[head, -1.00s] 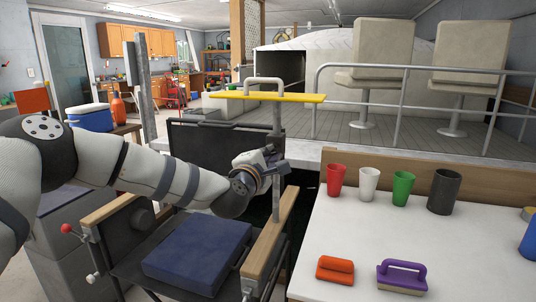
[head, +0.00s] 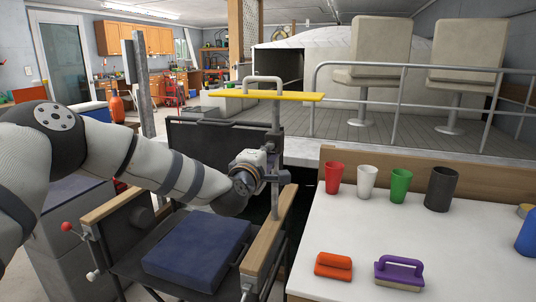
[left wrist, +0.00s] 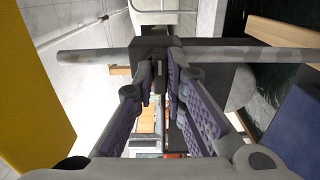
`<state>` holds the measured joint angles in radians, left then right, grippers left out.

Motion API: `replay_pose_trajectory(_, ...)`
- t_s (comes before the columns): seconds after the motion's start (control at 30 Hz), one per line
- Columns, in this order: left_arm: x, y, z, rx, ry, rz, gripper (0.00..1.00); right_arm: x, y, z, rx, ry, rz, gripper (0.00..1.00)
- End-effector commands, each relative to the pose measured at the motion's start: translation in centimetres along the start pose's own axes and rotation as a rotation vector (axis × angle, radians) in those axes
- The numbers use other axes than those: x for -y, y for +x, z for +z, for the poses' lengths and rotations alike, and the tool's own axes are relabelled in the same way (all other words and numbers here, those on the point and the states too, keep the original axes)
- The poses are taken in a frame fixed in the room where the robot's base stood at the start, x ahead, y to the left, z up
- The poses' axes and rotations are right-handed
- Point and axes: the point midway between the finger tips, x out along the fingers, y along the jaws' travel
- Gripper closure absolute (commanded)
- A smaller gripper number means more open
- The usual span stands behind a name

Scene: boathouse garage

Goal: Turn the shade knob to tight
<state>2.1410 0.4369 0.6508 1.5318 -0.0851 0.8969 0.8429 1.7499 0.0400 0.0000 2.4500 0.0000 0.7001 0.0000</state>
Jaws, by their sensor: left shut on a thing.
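A folding chair carries a grey upright post (head: 276,115) on its right side, topped by a flat yellow shade panel (head: 300,97) with a grey handle. My left gripper (head: 272,176) is at the post's dark clamp, above the right wooden armrest. In the left wrist view the post (left wrist: 90,56) crosses sideways through the dark clamp block (left wrist: 150,43). My left fingers (left wrist: 160,80) are closed on a small dark piece against that block, seemingly the shade knob (left wrist: 158,72). The fingers mostly hide it, so its setting cannot be read. My right gripper is not in view.
The chair has a blue cushion (head: 198,252) and a red-tipped lever (head: 66,226) at left. A white table (head: 440,240) close on the right bears several cups, an orange brush (head: 333,265) and a purple-handled brush (head: 400,270). A railed deck lies behind.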

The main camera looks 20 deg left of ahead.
Motion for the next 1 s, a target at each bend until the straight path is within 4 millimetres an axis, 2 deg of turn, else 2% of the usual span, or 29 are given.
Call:
replay_pose_trajectory(0.17,0.0,0.0,-0.1,-0.001,0.003,0.001,1.0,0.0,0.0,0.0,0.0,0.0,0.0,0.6)
replay_pose_trajectory(0.2,0.0,0.0,-0.1,-0.001,0.003,0.001,0.84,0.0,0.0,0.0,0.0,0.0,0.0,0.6)
replay_pose_trajectory(0.27,0.0,0.0,-0.1,-0.001,0.003,0.001,0.7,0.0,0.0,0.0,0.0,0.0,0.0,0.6)
replay_pose_trajectory(0.3,0.0,0.0,0.0,-0.001,0.002,0.001,0.68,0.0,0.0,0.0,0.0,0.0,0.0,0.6)
replay_pose_trajectory(0.63,0.0,-0.5,0.0,0.0,0.0,0.0,0.68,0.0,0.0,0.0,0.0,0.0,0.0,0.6)
replay_pose_trajectory(0.77,0.0,-3.2,0.0,0.002,-0.002,-0.002,0.68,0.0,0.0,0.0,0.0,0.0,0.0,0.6)
replay_pose_trajectory(1.0,0.0,-9.5,0.0,0.001,0.0,-0.001,0.68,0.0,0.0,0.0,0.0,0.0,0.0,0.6)
